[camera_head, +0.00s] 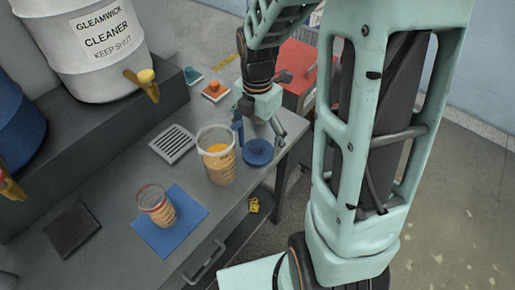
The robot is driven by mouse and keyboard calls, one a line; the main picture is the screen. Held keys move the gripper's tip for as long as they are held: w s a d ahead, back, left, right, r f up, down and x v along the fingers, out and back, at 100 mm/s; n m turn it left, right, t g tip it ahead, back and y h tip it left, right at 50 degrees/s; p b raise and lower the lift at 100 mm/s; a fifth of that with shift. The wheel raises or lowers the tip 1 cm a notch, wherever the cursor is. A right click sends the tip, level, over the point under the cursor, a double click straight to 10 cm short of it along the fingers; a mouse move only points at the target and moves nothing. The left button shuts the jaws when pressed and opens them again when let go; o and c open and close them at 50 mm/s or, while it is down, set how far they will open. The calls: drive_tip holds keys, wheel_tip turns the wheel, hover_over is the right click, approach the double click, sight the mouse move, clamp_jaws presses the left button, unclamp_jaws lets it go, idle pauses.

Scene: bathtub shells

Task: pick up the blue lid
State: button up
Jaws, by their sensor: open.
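The blue lid (258,153) is a round disc lying flat near the right edge of the grey table. It is to the right of the clear container with orange contents. My gripper (263,130) is pointing down just above and behind the lid in the picture. Its fingers are apart and nothing is seen between them. I cannot tell whether a fingertip touches the lid.
The clear container (217,165) stands close on the left, with an upright blue piece (238,133) beside it. A smaller red-rimmed cup (156,207) stands on a blue mat (185,232). A slotted grey plate (172,144) lies behind. A red box (297,62) is beyond.

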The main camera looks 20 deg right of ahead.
sight(258, 145)
wheel_tip(258, 145, down, 4)
drive_tip(key=shift+s+r, duration=0.1)
drive_tip(key=c, duration=1.1)
